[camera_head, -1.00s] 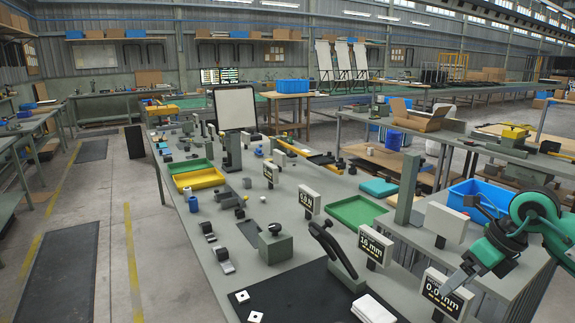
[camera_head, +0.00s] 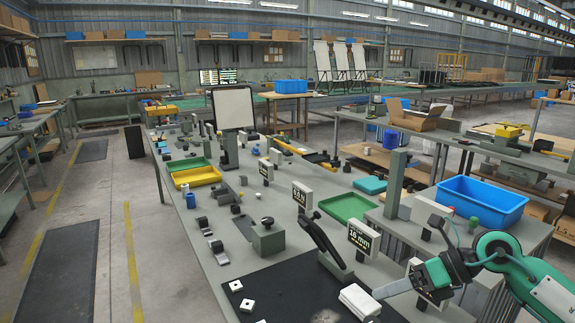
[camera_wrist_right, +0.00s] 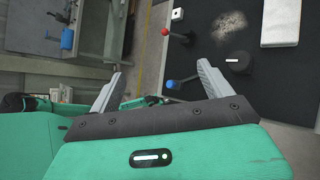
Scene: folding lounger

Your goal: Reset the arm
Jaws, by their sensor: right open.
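My right arm (camera_head: 520,265) comes in from the right edge, green with black joints. Its gripper (camera_head: 396,281) is over the right front part of the workbench, with its fingers pointing left. In the right wrist view the gripper (camera_wrist_right: 160,68) has its two grey fingers spread wide apart with nothing between them. Below it there are a black mat (camera_wrist_right: 228,68) and the floor beside the bench.
The "16 mm" display (camera_head: 362,239), a black lever (camera_head: 318,236) and a white block (camera_head: 359,299) stand close to the right gripper. A blue bin (camera_head: 505,221) stands above the right arm. A green tray (camera_head: 347,206) lies farther back.

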